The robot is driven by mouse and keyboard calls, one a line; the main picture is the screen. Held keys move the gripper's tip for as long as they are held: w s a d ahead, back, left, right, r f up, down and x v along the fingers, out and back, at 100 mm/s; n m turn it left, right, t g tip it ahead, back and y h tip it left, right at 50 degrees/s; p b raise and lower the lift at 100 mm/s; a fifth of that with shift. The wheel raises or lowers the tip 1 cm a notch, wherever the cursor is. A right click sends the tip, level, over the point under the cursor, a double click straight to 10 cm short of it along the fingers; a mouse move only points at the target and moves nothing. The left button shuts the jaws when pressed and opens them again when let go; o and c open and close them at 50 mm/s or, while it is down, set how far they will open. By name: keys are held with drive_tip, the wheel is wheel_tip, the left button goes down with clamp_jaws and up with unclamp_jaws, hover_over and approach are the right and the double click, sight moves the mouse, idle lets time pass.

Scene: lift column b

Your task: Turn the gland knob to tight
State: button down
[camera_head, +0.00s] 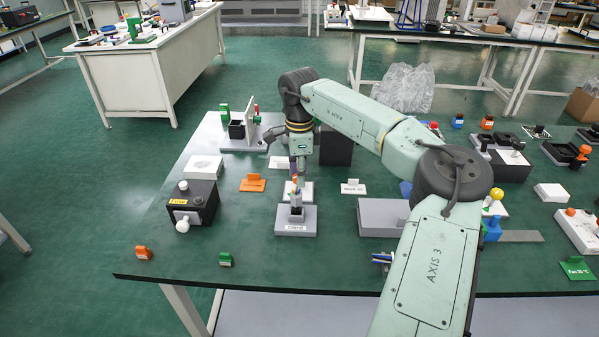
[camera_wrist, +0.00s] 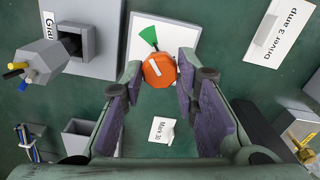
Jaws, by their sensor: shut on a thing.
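The gland knob, an orange many-sided knob (camera_wrist: 158,72) with a short white line on top, sits on a white plate (camera_wrist: 190,40). A green wedge (camera_wrist: 148,37) lies on the plate just above the knob in the wrist view, its narrow end toward the knob. The white line points roughly toward the wedge. My gripper (camera_wrist: 158,76) points down with its purple-padded fingers on either side of the knob, shut on it.
A grey block with a label (camera_head: 296,222) stands directly in front of the plate; in the wrist view its square hole and a grey post with coloured wires (camera_wrist: 40,62) show. A "Mark 30" card (camera_head: 353,188) lies right. A black box (camera_head: 193,203) stands left.

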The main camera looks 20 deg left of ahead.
drive_tip(key=shift+a+r, duration=0.1)
idle(0.4)
drive_tip(key=c, duration=1.2)
unclamp_jaws()
drive_tip(key=shift+c, duration=0.2)
wheel_tip(320, 180, up, 12)
drive_tip(key=shift+s, duration=0.1)
